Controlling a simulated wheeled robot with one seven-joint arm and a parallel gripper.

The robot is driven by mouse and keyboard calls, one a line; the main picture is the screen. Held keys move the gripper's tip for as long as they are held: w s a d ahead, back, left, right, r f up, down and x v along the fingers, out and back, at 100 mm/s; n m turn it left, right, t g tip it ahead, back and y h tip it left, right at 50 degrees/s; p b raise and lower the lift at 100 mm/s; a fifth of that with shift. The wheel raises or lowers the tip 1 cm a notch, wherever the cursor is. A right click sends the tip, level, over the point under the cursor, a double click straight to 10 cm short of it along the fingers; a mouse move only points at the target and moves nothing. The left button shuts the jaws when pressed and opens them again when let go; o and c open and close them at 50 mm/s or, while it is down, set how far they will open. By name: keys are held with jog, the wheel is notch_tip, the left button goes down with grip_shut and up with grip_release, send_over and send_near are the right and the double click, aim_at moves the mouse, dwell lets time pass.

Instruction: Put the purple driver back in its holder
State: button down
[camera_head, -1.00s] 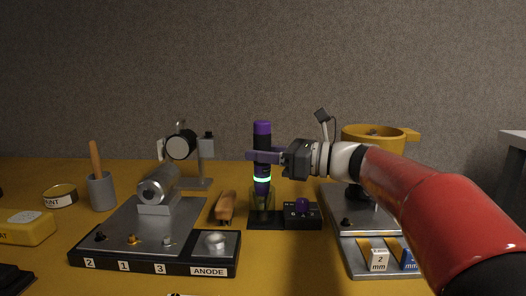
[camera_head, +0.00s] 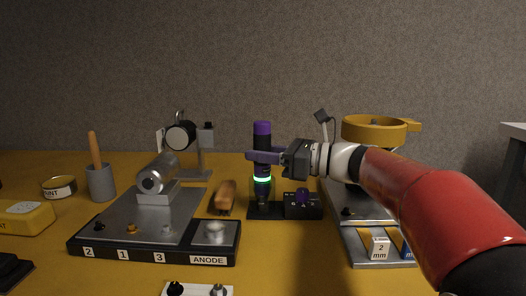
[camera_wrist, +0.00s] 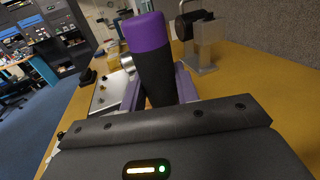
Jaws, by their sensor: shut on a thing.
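The purple driver (camera_head: 262,140) is upright, with a purple cap, black body and glowing green ring. My gripper (camera_head: 264,157) is shut on its upper body from the right. The wrist view also shows the driver's purple cap and black body (camera_wrist: 153,62) between my fingers. The holder (camera_head: 255,212) is a dark base on the table directly below the driver. The driver's lower end is in line with the holder and reaches down close to the base. I cannot tell whether it rests on the bottom.
An orange-handled tool (camera_head: 225,195) lies just left. The numbered metal console (camera_head: 135,222) is further left. A yellow ring fixture (camera_head: 375,130) stands behind my arm at right.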

jog(key=c, duration=1)
grip_release()
jog(key=shift+o, duration=0.2)
